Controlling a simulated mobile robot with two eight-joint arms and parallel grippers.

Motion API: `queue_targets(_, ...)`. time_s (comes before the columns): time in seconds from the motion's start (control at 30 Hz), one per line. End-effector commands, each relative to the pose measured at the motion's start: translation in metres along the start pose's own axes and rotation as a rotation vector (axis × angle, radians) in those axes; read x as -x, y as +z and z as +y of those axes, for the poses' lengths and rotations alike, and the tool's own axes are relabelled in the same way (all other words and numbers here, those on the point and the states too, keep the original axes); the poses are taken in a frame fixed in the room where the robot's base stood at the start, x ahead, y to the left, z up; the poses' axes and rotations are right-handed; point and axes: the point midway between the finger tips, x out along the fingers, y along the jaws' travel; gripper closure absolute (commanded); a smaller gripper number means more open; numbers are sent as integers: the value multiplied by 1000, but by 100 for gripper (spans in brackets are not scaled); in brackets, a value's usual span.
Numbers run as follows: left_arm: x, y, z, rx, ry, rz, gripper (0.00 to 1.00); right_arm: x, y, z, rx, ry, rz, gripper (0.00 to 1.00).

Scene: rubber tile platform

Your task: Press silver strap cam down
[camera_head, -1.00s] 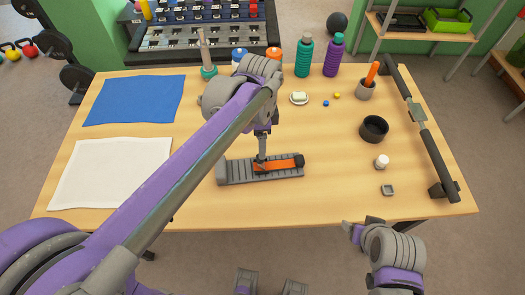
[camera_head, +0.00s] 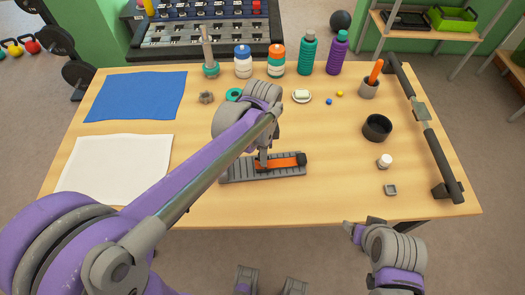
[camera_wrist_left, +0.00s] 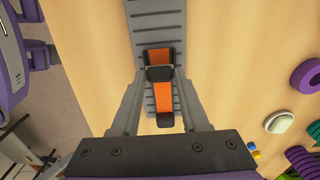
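A grey ridged strap bar (camera_head: 235,171) lies on the table near its front middle. An orange lever or strap piece (camera_head: 282,163) with dark ends lies along it, flat or nearly flat. No plainly silver cam stands out. My left gripper (camera_head: 263,160) points down over the left end of the orange piece. In the left wrist view, its two grey fingers (camera_wrist_left: 160,78) flank a dark block by the orange strip (camera_wrist_left: 162,97); whether they grip it is unclear. My right gripper (camera_head: 352,232) is off the table's front edge, with its finger opening unclear.
A blue cloth (camera_head: 137,97) and a white cloth (camera_head: 115,168) lie at left. Bottles (camera_head: 307,54) stand along the back. A dark bowl (camera_head: 377,128), a white cap (camera_head: 385,161) and a long dark bar (camera_head: 432,140) are at right.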

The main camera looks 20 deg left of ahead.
Motion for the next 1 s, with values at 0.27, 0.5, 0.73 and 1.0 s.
queue_targets(0.27, 0, 0, 0, 0, 0, 0, 100, 0, 0, 0, 0, 0, 0, 32)
queue_targets(0.5, 0, 3, 0, 3, 0, 30, 100, 0, 0, 0, 0, 0, 0, 32)
queue_targets(0.73, -2, 12, 0, 6, -1, 150, 100, -3, 2, 0, 0, 0, -2, 32)
queue_targets(1.0, -10, 27, 0, 9, -2, 383, 100, -12, 10, 0, 0, 0, -7, 32)
